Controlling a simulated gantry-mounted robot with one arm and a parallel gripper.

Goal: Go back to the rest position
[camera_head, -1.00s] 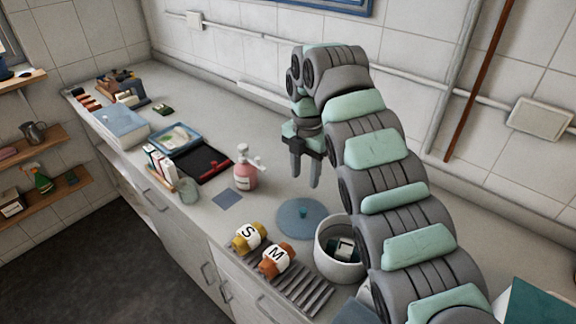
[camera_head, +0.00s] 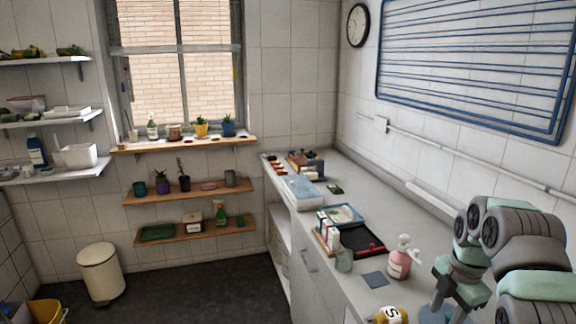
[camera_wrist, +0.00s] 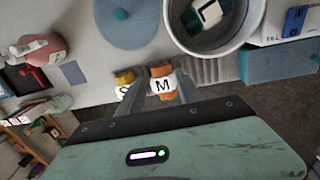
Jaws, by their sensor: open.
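My gripper (camera_head: 450,307) hangs at the lower right of the head view, above the counter, fingers pointing down. A yellow jar marked S (camera_head: 392,315) is at the bottom edge of the head view, partly cut off. In the wrist view, an orange jar marked M (camera_wrist: 163,84) and the yellow jar (camera_wrist: 124,80) lie beyond the gripper body.
The counter (camera_head: 345,270) carries a pink pump bottle (camera_head: 399,262) left of my gripper and a black tray (camera_head: 360,241). The wrist view shows a round white pot (camera_wrist: 245,12) with a dark item inside and a blue disc (camera_wrist: 127,22). A bin (camera_head: 100,272) stands on the floor.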

